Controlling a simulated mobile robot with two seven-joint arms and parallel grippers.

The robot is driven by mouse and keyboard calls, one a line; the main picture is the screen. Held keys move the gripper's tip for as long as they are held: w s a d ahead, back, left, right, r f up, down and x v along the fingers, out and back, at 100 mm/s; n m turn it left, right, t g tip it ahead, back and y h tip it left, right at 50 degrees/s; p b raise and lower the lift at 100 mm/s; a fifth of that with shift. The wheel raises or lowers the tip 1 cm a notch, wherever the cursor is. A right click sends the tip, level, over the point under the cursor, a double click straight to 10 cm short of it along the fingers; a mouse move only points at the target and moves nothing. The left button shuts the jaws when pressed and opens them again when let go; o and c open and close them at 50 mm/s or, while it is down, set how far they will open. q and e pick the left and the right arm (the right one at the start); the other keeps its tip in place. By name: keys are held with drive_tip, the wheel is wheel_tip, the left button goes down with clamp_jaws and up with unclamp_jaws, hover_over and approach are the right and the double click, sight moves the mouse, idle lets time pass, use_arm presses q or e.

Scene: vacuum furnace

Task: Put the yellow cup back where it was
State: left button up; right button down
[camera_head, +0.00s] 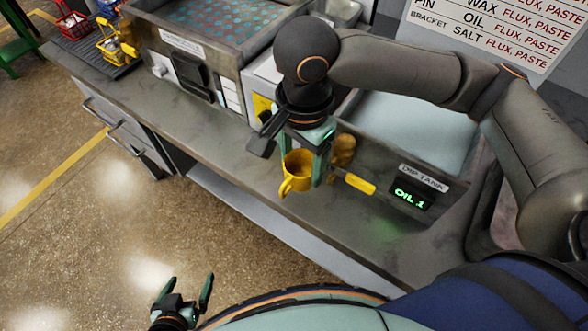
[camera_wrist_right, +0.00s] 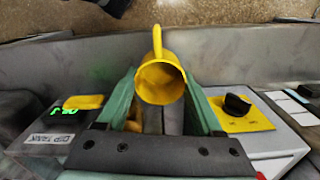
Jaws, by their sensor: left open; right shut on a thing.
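The yellow cup (camera_head: 297,172) is between the fingers of my right gripper (camera_head: 303,168), which is shut on it. The cup is held in front of the dip tank, over the counter's front part, with its handle toward the lower left in the head view. The right wrist view looks into its open mouth (camera_wrist_right: 161,83), with the handle pointing up in that picture. Whether its base touches the counter cannot be told. My left gripper (camera_head: 186,287) is open and empty, low over the floor away from the counter.
The dip tank (camera_head: 410,158) has a yellow handle (camera_head: 360,184) and a green "OIL 1" display. A dull yellow shape (camera_head: 343,150) shows beside the right finger, perhaps a reflection. Red (camera_head: 74,25) and yellow baskets (camera_head: 112,45) stand far left. The counter (camera_head: 205,130) is bare along its front.

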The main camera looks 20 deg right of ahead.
sight(295, 162)
drive_tip(key=w+f, duration=0.2)
drive_tip(key=f, duration=0.1)
drive_tip(key=shift+w+a, duration=0.15)
drive_tip(key=shift+a, duration=0.05)
drive_tip(key=f, duration=0.3)
drive_tip(key=shift+w+f+b, duration=0.2)
drive_tip(key=shift+b, duration=0.2)
drive_tip(key=shift+c, duration=0.2)
unclamp_jaws()
drive_tip(key=shift+f, duration=0.1)
drive_tip(key=shift+r, duration=0.2)
wheel_tip(295, 162, up, 12)
drive_tip(key=p, duration=0.1)
drive_tip(key=shift+p, duration=0.4)
